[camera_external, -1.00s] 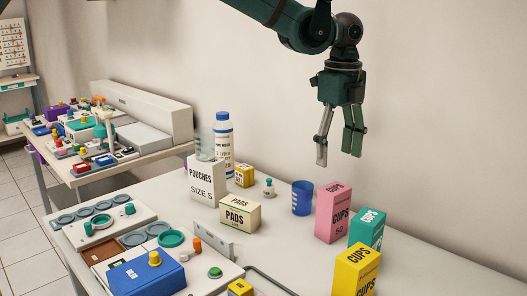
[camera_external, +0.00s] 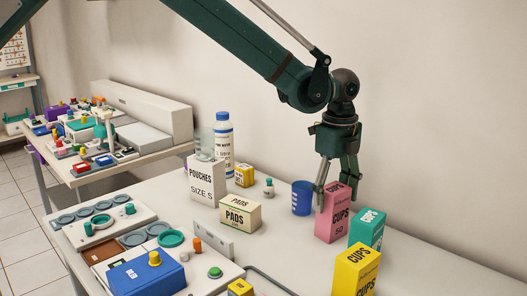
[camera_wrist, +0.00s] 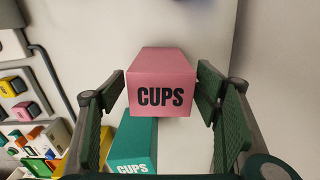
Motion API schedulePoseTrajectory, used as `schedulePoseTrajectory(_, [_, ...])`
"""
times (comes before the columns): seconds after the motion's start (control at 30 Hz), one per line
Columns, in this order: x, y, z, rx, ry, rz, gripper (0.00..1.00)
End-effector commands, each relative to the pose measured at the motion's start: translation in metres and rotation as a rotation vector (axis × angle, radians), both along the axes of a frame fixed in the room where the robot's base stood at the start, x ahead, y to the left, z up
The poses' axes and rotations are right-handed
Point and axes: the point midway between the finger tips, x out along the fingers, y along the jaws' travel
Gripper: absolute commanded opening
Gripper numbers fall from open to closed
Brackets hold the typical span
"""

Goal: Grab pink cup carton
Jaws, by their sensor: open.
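The pink cup carton (camera_external: 331,220) stands upright on the white table, right of the blue cup, in the external view. In the wrist view the pink carton (camera_wrist: 161,82) is in the middle, its face marked CUPS. My gripper (camera_external: 335,199) is open at the carton's upper part. In the wrist view its green fingers (camera_wrist: 160,110) are on the left and right of the carton, with a gap visible on each side. In the external view one finger hides part of the carton's left edge.
A teal CUPS carton (camera_external: 367,229) stands close right of the pink one, with a yellow CUPS carton (camera_external: 356,270) in front. A blue cup (camera_external: 302,198) stands close left. The wall (camera_external: 440,120) is behind. The table (camera_external: 290,245) is clear in front.

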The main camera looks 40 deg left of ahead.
Motion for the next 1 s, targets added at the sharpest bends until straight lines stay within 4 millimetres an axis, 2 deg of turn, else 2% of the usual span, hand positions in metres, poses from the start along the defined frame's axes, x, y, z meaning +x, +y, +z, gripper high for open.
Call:
schedulePoseTrajectory(0.2, [0.0,0.0,-0.016,0.0,0.0,0.0,0.63])
schedulePoseTrajectory(0.67, [0.0,0.0,-0.021,0.0,0.0,0.0,0.63])
schedulePoseTrajectory(1.0, [0.001,-0.001,-0.05,0.0,0.0,0.0,0.63])
